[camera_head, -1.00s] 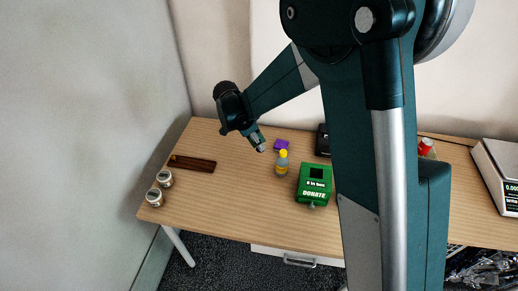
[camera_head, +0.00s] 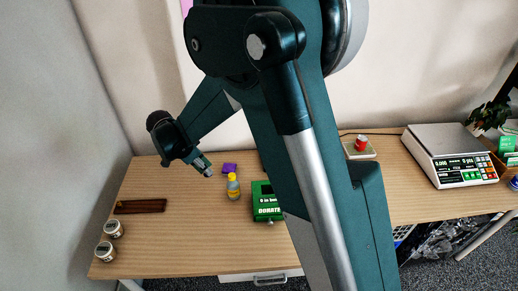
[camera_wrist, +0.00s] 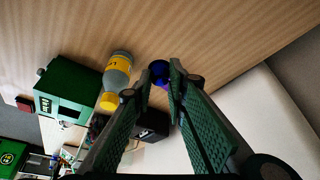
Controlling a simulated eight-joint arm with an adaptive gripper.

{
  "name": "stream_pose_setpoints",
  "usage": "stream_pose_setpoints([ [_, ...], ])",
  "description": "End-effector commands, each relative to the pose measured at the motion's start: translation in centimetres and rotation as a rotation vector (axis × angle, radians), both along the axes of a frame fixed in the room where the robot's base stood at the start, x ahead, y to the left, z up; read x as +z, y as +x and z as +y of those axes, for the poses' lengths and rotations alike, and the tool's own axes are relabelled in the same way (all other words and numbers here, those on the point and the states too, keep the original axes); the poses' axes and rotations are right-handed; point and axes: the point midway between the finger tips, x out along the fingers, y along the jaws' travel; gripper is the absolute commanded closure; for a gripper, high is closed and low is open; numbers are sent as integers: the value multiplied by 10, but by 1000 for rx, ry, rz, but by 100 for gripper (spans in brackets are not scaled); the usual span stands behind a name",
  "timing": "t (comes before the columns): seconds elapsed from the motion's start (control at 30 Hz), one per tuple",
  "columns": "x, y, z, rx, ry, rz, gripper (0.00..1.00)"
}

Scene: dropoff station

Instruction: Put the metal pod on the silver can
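In the head view, my gripper (camera_head: 207,171) is above the desk, left of the yellow-capped bottle; the pod is too small to make out there. Two small silver cans stand upright at the desk's left edge, one behind (camera_head: 113,229) and one nearer the front (camera_head: 105,252). Both are well left of and below my gripper in the picture.
A brown wooden tray (camera_head: 140,206) lies behind the cans. The yellow-capped bottle (camera_head: 233,187), purple box (camera_head: 229,168) and green donation box (camera_head: 266,203) stand right of my gripper. A scale (camera_head: 450,155) stands far right. The desk between tray and bottle is clear.

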Motion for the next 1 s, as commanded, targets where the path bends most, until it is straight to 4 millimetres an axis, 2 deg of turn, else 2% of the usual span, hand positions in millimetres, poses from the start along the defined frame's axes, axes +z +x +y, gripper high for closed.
stream_pose_setpoints([
  [0.27, 1, 2, -3, -7, 0, 0, 89],
  [0.47, 4, 10, -22, -44, 0, 0, 89],
  [0.67, 13, 25, -60, -123, 1, -1, 89],
  [1.0, 32, 52, -149, -300, 0, 0, 89],
])
